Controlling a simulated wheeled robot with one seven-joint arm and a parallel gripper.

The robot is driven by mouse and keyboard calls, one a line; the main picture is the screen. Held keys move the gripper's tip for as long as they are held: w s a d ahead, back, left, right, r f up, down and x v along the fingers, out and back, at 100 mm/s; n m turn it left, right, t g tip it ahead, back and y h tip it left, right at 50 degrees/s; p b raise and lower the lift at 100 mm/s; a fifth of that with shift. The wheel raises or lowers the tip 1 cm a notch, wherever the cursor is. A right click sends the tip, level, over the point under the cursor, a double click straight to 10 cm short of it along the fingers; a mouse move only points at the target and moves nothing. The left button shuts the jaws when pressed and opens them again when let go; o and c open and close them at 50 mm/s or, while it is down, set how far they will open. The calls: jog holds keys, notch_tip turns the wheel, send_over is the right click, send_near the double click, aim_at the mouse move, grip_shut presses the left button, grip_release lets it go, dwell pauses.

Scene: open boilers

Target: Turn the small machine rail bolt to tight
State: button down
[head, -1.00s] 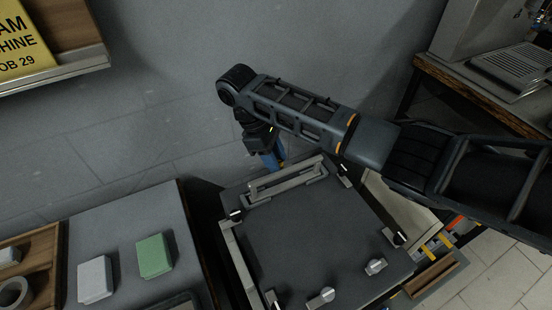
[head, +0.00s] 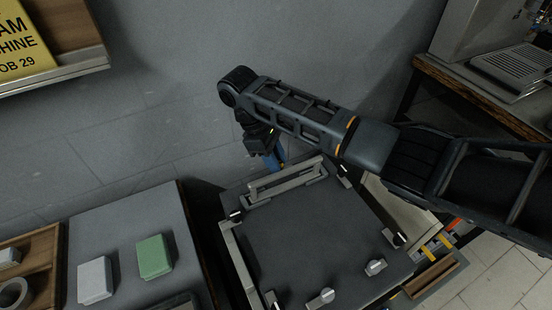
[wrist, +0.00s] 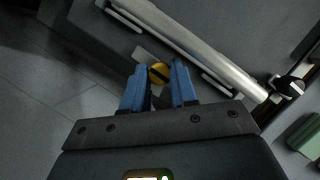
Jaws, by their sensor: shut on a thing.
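In the wrist view, the small round yellow bolt head (wrist: 159,72) has a dark stripe or slot across it and sits beside the machine's pale rail (wrist: 190,48). The blue fingers of my gripper (wrist: 159,80) are on either side of it and closed on it. In the head view, my gripper (head: 278,162) points down at the far edge of the dark-topped machine (head: 310,245), by the rail (head: 287,181). The bolt is hidden there behind my gripper and arm. How tight it is cannot be told.
Several small knobs or clamps line the machine top, such as a silver knob (head: 375,267). A grey side table (head: 125,225) at left holds a green block (head: 154,257) and a white block (head: 95,282). A wooden bench (head: 480,95) stands at upper right.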

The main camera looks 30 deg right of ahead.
jog(key=m+y, duration=0.1)
jog(key=m, duration=0.3)
jog(key=shift+d+g, duration=0.1)
jog(key=shift+g, duration=0.3)
jog(key=m+y, duration=0.2)
jog(key=m, duration=0.2)
jog(key=shift+d+m, duration=0.15)
jog(key=shift+m, duration=0.15)
jog(key=m+y, duration=0.2)
jog(key=m, duration=0.3)
jog(key=shift+d, duration=0.1)
jog(key=shift+d+m+t+y, duration=0.1)
jog(key=shift+m+t+y, duration=0.45)
jog(key=shift+m, duration=1.35)
jog(key=c, duration=1.2)
grip_release()
